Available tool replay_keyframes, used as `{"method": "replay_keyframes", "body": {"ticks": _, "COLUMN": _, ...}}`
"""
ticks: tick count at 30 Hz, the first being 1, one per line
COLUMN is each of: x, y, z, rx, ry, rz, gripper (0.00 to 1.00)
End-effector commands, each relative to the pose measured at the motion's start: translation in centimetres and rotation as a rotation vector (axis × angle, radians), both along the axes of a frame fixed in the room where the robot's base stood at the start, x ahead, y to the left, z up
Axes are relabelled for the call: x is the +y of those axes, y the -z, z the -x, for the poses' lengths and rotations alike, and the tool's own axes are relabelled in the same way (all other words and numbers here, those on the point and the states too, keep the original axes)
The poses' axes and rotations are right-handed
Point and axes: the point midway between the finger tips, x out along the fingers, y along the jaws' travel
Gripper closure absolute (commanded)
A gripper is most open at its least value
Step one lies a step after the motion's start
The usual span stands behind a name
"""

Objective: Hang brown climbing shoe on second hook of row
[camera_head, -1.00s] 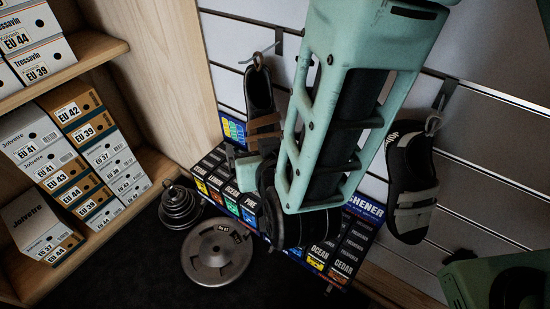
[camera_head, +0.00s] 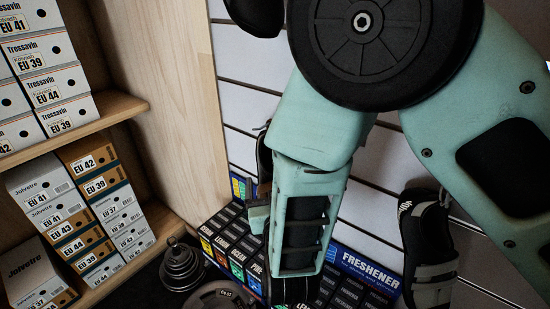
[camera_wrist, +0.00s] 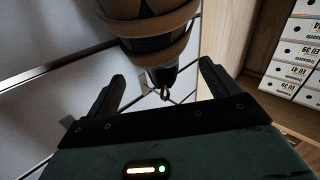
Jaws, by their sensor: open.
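The brown climbing shoe (camera_head: 263,158) hangs at the left of the slatted wall. In the head view my arm hides most of it. In the wrist view, which is upside down, its brown straps (camera_wrist: 160,22) and dark heel with a pull loop show at the top. The loop is at a thin metal hook. My gripper (camera_wrist: 162,74) is open, with one finger on each side of the shoe's heel end; I see no clear contact.
A wooden shelf (camera_head: 100,130) with shoe boxes (camera_head: 100,205) stands at the left. Below the hanging shoes is a display of freshener boxes (camera_head: 235,255). Weight plates (camera_head: 183,265) lie on the floor. My own arm blocks much of the right side.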

Motion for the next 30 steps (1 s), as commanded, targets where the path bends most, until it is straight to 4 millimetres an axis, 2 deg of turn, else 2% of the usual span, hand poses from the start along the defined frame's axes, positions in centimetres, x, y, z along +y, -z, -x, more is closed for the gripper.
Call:
{"method": "replay_keyframes", "body": {"ticks": 6, "x": 0.4, "y": -0.1, "z": -4.2, "rx": 0.0, "ry": 0.003, "rz": -0.002, "gripper": 0.13}}
{"method": "replay_keyframes", "body": {"ticks": 12, "x": 0.7, "y": 0.0, "z": -6.9, "rx": 0.0, "ry": 0.001, "rz": -0.001, "gripper": 0.13}}
{"method": "replay_keyframes", "body": {"ticks": 18, "x": 0.8, "y": 0.0, "z": -8.1, "rx": 0.001, "ry": 0.0, "rz": -0.001, "gripper": 0.13}}
{"method": "replay_keyframes", "body": {"ticks": 26, "x": 0.8, "y": 0.0, "z": -8.2, "rx": 0.001, "ry": -0.001, "rz": -0.001, "gripper": 0.13}}
{"method": "replay_keyframes", "body": {"ticks": 27, "x": 0.8, "y": 0.0, "z": -8.2, "rx": 0.001, "ry": -0.001, "rz": -0.001, "gripper": 0.16}}
{"method": "replay_keyframes", "body": {"ticks": 30, "x": 0.8, "y": 0.0, "z": -8.2, "rx": 0.001, "ry": 0.0, "rz": -0.001, "gripper": 0.43}}
